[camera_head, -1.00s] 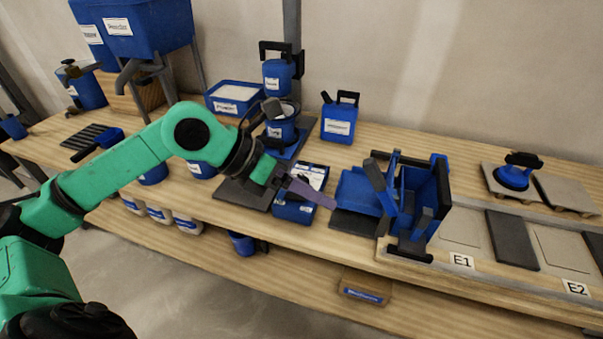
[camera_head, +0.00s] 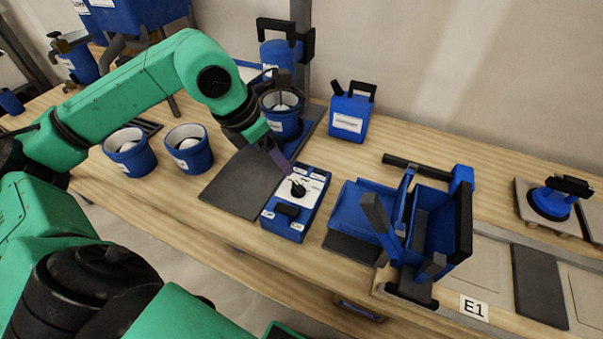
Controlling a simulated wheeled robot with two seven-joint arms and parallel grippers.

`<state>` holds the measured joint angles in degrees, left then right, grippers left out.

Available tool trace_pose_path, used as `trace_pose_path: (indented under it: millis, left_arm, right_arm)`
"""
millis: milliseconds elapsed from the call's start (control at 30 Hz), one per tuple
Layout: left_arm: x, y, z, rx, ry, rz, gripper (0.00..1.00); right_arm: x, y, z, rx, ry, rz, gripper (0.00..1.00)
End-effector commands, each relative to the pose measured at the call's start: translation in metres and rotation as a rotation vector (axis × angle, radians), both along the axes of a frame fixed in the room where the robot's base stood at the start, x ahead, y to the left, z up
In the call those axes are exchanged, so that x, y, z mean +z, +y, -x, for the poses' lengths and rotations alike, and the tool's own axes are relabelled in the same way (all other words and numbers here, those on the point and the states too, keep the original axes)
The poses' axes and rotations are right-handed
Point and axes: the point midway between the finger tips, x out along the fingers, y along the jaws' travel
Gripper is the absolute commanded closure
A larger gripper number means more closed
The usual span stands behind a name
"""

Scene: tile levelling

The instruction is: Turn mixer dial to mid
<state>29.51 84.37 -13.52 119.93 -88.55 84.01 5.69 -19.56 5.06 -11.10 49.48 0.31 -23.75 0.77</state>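The mixer control box (camera_head: 284,229) is blue with a white labelled top face and stands on the bench near the picture's middle. Its black round dial (camera_head: 298,190) sits on the white face. A black switch (camera_head: 287,211) is nearer the front. My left gripper (camera_head: 291,175) comes in from the upper left, and its purple-grey fingertips are right at the dial's upper edge. I cannot tell whether they touch it or how far apart they are. The dial's setting is too small to read. My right gripper is not in view.
The mixer stand with a blue bucket (camera_head: 283,121) is behind the box. A dark mat (camera_head: 240,183) lies left of it. A blue tray-and-frame device (camera_head: 433,225) stands to the right, and a blue jug (camera_head: 350,115) behind. Two blue buckets (camera_head: 189,152) stand at left.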

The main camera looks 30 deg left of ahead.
Motion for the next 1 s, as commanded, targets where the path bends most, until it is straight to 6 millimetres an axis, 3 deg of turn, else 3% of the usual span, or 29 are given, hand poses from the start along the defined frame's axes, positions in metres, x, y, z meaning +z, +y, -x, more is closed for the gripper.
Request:
trace_pose_path:
  millis: [433, 600, 833, 867, 1000]
  left_arm:
    - [-0.104, -0.021, -0.037, -0.002, 0.004, 0.006, 0.22]
    - [-0.120, -0.023, -0.044, -0.001, 0.001, 0.002, 0.22]
    - [-0.121, -0.023, -0.044, -0.002, 0.001, 0.001, 0.22]
    - [-0.121, -0.023, -0.044, -0.002, 0.001, 0.001, 0.30]
    - [-0.121, -0.023, -0.044, -0.002, 0.001, 0.001, 0.84]
  right_arm:
    - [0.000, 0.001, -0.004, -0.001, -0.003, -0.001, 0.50]
    - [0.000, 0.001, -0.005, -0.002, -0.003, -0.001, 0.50]
    - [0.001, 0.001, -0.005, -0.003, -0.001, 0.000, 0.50]
    - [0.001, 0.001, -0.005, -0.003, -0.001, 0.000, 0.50]
    - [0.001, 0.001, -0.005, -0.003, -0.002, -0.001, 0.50]
